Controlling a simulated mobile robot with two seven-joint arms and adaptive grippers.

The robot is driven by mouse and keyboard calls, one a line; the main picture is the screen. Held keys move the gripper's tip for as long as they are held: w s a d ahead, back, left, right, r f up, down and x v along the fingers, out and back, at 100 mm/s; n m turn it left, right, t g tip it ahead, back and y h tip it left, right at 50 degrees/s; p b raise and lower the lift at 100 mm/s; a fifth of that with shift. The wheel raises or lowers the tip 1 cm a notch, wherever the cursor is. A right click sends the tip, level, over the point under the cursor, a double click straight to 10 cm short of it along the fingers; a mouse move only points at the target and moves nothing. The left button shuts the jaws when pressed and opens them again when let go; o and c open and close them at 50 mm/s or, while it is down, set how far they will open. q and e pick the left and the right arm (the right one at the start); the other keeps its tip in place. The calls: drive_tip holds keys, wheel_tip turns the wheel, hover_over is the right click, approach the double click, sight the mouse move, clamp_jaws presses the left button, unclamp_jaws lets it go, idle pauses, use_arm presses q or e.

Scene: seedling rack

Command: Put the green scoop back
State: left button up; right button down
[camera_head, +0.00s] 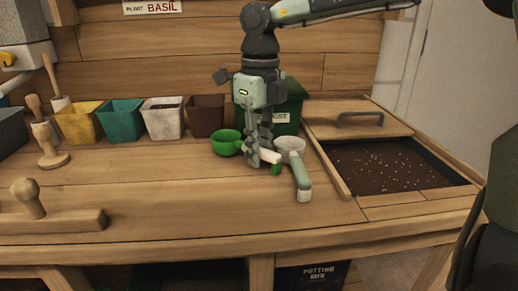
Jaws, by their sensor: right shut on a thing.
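The green scoop (227,142) has a round green bowl at its left end and a pale handle running right, with a green tip. My right gripper (262,154) points down from above and is shut on its handle. The fingers hide part of the handle. The scoop is at or just above the bench top; I cannot tell if it touches. A white scoop (290,146) with a pale green handle (302,177) lies just right of the gripper, its handle toward the front. My left gripper is not in view.
Yellow (80,124), teal (121,121), white (163,122) and brown (206,113) pots line the back. A green bin (287,116) stands behind the gripper. A soil bed (395,168) is at right. Wooden tools stand at left. The front middle of the bench (200,210) is clear.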

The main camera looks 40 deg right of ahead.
drive_tip(key=shift+f, duration=0.15)
drive_tip(key=c, duration=1.4)
unclamp_jaws()
drive_tip(key=shift+c, duration=0.2)
drive_tip(key=shift+r, duration=0.35)
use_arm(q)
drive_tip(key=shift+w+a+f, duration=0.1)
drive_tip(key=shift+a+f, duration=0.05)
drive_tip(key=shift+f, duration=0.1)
use_arm(e)
wheel_tip(320, 180, up, 12)
drive_tip(key=shift+f, duration=0.15)
drive_tip(key=shift+s, duration=0.1)
